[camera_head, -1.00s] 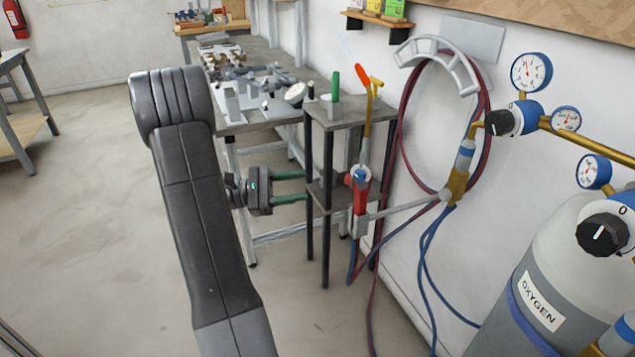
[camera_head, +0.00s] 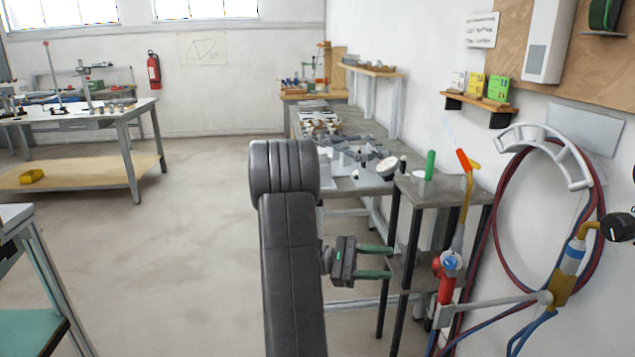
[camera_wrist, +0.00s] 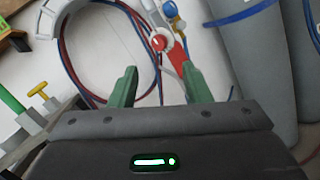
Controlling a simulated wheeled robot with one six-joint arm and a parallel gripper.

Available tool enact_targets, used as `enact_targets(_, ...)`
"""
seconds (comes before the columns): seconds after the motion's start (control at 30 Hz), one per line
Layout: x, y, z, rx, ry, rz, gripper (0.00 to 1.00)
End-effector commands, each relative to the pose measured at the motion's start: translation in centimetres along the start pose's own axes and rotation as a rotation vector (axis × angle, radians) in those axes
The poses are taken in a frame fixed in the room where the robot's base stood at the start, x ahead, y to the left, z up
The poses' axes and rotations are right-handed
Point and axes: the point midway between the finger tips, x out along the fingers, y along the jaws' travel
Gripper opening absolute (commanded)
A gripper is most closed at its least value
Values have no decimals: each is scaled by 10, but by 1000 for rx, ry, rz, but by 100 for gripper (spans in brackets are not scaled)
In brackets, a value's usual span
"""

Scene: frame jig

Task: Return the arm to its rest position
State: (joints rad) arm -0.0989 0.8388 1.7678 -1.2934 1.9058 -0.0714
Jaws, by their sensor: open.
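My gripper (camera_head: 376,263) is in front of the small metal stand in the head view, with its two green fingers apart and pointing right. In the wrist view the green fingers (camera_wrist: 160,88) are spread with nothing between them. My dark arm rises in the middle of the head view. Beyond the fingers is the red and blue torch (camera_head: 447,285), upright on its bracket. Its red part also shows in the wrist view (camera_wrist: 178,52). Whether the fingers clear the stand's posts is hard to tell.
The small stand (camera_head: 418,188) holds a green-handled tool (camera_head: 430,165). Hoses (camera_head: 500,230) hang on the right wall. A long workbench (camera_head: 350,122) with frame parts runs behind my arm. Another table (camera_head: 95,118) stands far left. The floor (camera_head: 185,220) between is clear.

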Motion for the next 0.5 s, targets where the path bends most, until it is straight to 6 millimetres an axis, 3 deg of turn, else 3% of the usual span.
enact_targets(0.2, 43, -1, 0, -1, -3, -5, 44)
enact_targets(0.5, 88, -1, 0, -1, -1, -3, 44)
